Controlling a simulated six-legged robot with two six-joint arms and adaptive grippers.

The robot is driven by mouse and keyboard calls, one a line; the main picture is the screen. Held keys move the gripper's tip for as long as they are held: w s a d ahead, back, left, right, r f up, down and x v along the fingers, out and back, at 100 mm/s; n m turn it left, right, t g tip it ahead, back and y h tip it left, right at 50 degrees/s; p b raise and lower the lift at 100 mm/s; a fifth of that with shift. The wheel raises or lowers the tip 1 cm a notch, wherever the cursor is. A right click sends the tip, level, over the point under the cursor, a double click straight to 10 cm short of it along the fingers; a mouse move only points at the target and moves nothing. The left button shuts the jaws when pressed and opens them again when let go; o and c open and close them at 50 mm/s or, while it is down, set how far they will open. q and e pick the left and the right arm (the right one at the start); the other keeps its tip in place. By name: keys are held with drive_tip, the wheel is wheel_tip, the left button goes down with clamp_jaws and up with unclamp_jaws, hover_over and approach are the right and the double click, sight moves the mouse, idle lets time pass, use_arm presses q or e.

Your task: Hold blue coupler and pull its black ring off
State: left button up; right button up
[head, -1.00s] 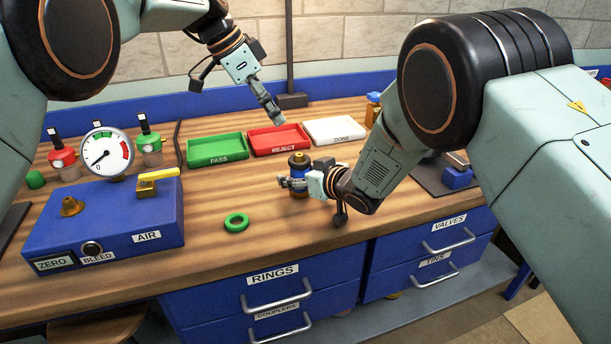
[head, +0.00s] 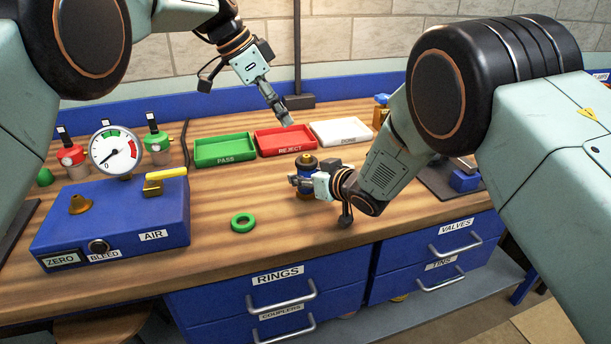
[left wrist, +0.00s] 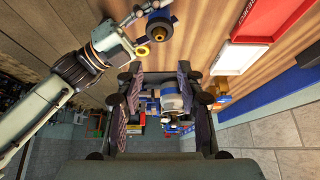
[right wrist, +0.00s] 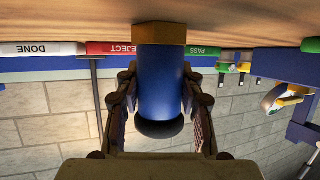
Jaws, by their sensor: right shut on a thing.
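The blue coupler (head: 306,190) stands upright on the bench, with a brass base (right wrist: 160,34) and blue body (right wrist: 160,82) in the right wrist view. The black ring (right wrist: 160,128) sits around its upper end, which appears lowest in that upside-down view. My right gripper (head: 300,183) is shut on the coupler's body from the side; its fingers flank the body in its wrist view. My left gripper (head: 287,120) is above and behind the coupler, near the reject tray. Its fingers are apart and empty in the left wrist view (left wrist: 158,100).
Green pass (head: 225,160), red reject (head: 286,152) and white done (head: 340,142) trays line the back. A loose green ring (head: 243,222) lies left of the coupler. A blue air box (head: 110,225) with a gauge (head: 116,150) stands at left.

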sight(304, 157)
clamp_jaws()
use_arm(q)
drive_tip(key=shift+o, duration=0.8)
drive_tip(key=shift+r, duration=0.15)
drive_tip(key=o, duration=0.3)
drive_tip(key=shift+s+d+r, duration=0.2)
drive_tip(key=shift+d+r, duration=0.15)
drive_tip(key=shift+r, duration=0.25)
drive_tip(key=shift+s+d+r, duration=0.15)
drive_tip(key=shift+d+r, duration=0.15)
drive_tip(key=shift+r, duration=0.3)
use_arm(e)
drive_tip(key=shift+w, duration=0.1)
use_arm(q)
drive_tip(key=shift+o, duration=1.3)
drive_tip(key=n, duration=0.2)
drive_tip(key=shift+s+d+r+n+y, duration=0.1)
drive_tip(key=shift+s+d+n+y, duration=0.1)
drive_tip(key=shift+s+n+y, duration=0.15)
drive_tip(key=d+f+m, duration=0.1)
drive_tip(key=f+m, duration=0.3)
drive_tip(key=m, duration=0.7)
drive_tip(key=w+d+f+m+y, duration=0.1)
drive_tip(key=f+m, duration=0.4)
drive_tip(key=m, duration=0.6)
drive_tip(key=w+d+f+m+t, duration=0.1)
drive_tip(key=f+m, duration=0.3)
drive_tip(key=m, duration=0.8)
drive_tip(key=shift+w+f+y, duration=0.25)
drive_tip(key=shift+f, duration=0.15)
